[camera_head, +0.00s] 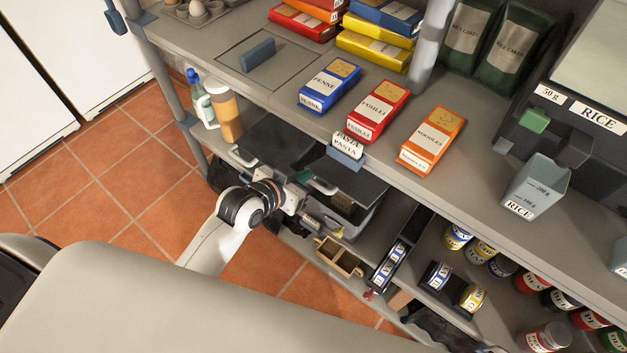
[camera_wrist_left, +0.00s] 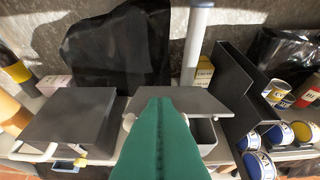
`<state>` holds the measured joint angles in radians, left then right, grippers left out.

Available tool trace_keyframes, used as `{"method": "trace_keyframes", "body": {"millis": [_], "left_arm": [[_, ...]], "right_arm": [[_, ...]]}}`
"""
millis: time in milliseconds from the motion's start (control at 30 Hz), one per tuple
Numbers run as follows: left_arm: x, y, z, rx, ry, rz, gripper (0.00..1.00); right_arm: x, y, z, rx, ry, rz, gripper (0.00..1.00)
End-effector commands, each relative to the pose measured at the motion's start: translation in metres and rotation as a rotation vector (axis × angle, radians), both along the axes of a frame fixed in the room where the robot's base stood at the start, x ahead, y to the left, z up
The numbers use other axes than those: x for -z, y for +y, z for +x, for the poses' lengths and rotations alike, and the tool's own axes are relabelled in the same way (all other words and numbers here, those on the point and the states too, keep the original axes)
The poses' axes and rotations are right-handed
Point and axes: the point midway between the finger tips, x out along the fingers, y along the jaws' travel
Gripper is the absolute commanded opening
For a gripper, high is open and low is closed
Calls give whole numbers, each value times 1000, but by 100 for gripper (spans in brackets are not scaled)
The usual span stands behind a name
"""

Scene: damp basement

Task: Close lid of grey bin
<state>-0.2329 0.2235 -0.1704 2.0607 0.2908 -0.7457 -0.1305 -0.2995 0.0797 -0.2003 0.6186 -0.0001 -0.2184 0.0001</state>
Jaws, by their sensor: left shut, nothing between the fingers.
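A grey bin (camera_head: 362,222) stands on the lower shelf with its dark lid (camera_head: 350,184) raised at the front, so part of the inside shows below it. In the left wrist view the lid (camera_wrist_left: 190,101) is above the bin's open front (camera_wrist_left: 205,132). A light handle (camera_head: 322,187) is at the lid's left front. My right gripper is not in view.
A second dark lidded bin (camera_head: 275,145) stands to the left, its lid looking down. The upper shelf (camera_head: 290,105) overhangs the bins.

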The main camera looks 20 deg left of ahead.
Motion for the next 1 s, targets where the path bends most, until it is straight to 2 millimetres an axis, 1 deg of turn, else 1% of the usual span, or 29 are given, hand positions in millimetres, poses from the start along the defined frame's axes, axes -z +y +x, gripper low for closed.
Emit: {"method": "trace_keyframes", "body": {"millis": [33,100,267,300,400,533,667,1000], "left_arm": [[5,-5,11,0,-1,-3,0],[14,-9,24,-1,0,-2,0],[30,-19,50,0,2,-2,0],[39,-18,46,0,5,0,0],[53,-15,41,0,5,-1,0],[64,-14,38,0,3,1,0],[68,-13,37,-1,1,0,0],[70,-13,36,0,-1,0,0]], "right_arm": [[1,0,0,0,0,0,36],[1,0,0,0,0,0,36],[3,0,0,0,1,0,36],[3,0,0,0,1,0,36],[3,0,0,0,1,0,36],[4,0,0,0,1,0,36],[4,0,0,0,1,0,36],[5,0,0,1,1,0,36]]}}
